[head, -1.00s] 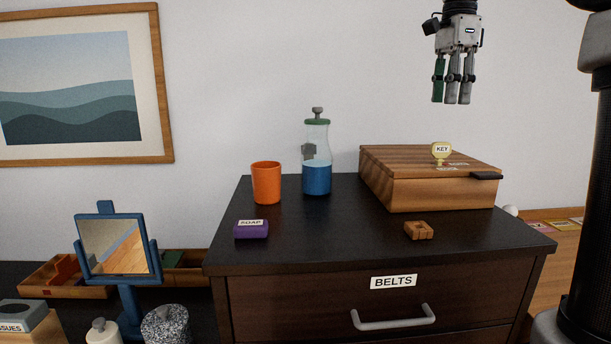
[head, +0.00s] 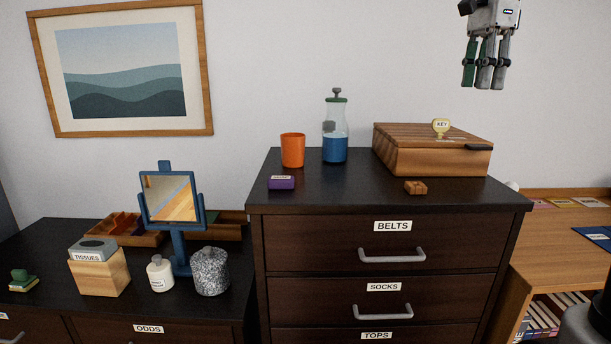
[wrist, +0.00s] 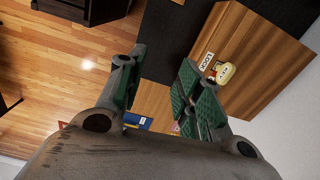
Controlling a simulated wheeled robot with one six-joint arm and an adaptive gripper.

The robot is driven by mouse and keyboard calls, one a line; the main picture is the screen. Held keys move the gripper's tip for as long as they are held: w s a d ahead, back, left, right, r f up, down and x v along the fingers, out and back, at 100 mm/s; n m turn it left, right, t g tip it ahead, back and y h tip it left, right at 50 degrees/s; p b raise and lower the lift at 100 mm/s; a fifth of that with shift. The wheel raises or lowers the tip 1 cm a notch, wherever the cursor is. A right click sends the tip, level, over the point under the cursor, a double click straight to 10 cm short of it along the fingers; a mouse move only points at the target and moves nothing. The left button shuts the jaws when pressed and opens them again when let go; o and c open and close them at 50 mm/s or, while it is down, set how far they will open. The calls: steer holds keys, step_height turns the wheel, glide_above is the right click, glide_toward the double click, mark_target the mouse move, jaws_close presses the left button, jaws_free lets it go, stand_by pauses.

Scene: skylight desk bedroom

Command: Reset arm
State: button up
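The gripper is open and empty.
On the dark dresser (head: 390,194) are an orange cup (head: 292,150), a bottle of blue liquid (head: 335,148), purple soap (head: 282,183), a small wooden block (head: 416,187) and a wooden box (head: 420,156) bearing a yellow key tag (head: 440,127). A mirror (head: 170,198) stands left, lower.

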step_height(320, 180, down, 10)
steer(key=f+n+t, duration=0.1)
steer(key=n+t, duration=0.1)
steer(key=n, duration=0.9)
steer(key=s+f+n+t, duration=0.1)
steer(key=s+f+n, duration=0.2)
steer(key=s+f, duration=0.3)
steer(key=s+d+f+n+t, duration=0.1)
steer(key=s+f+n, duration=0.2)
steer(key=s, duration=1.1)
step_height(320, 180, down, 3)
steer(key=shift+s+d+f, duration=0.15)
steer(key=shift+s+d, duration=0.05)
steer(key=shift+s, duration=0.15)
